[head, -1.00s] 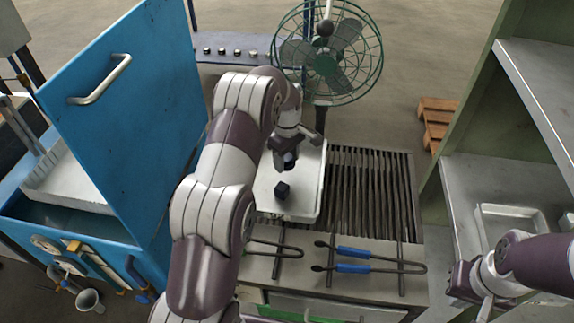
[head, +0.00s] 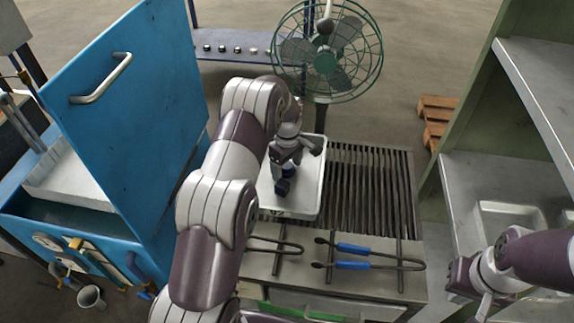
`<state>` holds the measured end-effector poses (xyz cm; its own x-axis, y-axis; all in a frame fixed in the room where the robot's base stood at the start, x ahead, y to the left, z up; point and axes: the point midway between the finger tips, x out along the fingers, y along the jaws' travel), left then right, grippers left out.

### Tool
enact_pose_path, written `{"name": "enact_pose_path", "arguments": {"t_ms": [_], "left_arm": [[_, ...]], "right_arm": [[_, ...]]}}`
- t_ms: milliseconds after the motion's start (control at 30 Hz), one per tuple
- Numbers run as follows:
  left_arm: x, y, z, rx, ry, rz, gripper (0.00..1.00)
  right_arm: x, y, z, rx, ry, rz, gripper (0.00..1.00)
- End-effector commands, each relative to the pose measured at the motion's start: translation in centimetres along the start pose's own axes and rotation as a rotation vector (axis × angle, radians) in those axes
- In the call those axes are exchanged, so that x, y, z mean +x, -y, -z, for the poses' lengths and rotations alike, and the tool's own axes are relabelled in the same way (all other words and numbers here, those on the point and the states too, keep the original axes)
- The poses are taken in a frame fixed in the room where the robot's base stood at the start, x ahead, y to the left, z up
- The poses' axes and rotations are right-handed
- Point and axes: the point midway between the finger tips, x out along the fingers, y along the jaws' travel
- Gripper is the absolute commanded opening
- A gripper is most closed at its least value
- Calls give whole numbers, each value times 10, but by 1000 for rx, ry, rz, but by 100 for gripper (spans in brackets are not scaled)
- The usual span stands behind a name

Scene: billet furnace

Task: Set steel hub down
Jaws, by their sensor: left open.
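Two small dark blue-black pieces show close together over the white tray (head: 308,190): a front block (head: 282,188) and one just behind it (head: 288,172). I cannot tell for sure which is the steel hub. My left gripper (head: 297,152) is above the tray, just behind these pieces, with its jaws spread. Whether a finger still touches a piece is hidden at this angle. My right gripper (head: 462,279) is low at the right, by the grey shelf unit; its jaws are too unclear to read.
The tray stands on a slatted grate (head: 372,195). Blue-handled tongs (head: 355,257) lie in front of it. A green fan (head: 326,55) stands behind. A blue furnace door (head: 130,110) is at left, and a metal pan (head: 510,222) sits on the right-hand shelf.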

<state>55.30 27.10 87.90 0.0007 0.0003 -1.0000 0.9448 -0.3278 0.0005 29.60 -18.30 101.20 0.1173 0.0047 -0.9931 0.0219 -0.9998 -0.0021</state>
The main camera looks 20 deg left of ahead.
Motion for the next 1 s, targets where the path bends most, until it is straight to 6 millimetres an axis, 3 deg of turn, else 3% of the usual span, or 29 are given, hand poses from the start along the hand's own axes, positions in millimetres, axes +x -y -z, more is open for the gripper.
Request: {"name": "enact_pose_path", "arguments": {"t_ms": [167,333,400,500,667,767,900,1000], "left_arm": [[-30,-1,1,0,-3,-5,79],[-77,-1,1,0,-3,-6,79],[-104,0,0,0,0,0,79],[-120,0,0,0,0,0,79],[-132,7,-10,69,-3,-6,79],[-148,34,-43,291,-15,-24,79],[-167,103,-103,722,-48,-55,79],[-169,155,-136,984,-73,-69,79]], "right_arm": [[5,0,-1,0,0,0,0],[12,0,-1,0,0,0,0],[-14,0,2,0,1,0,0],[-28,0,4,0,-1,0,0],[-32,0,4,0,0,0,0],[-31,0,4,0,0,0,0],[-30,0,4,0,0,0,0],[-30,0,4,0,0,0,0]]}}
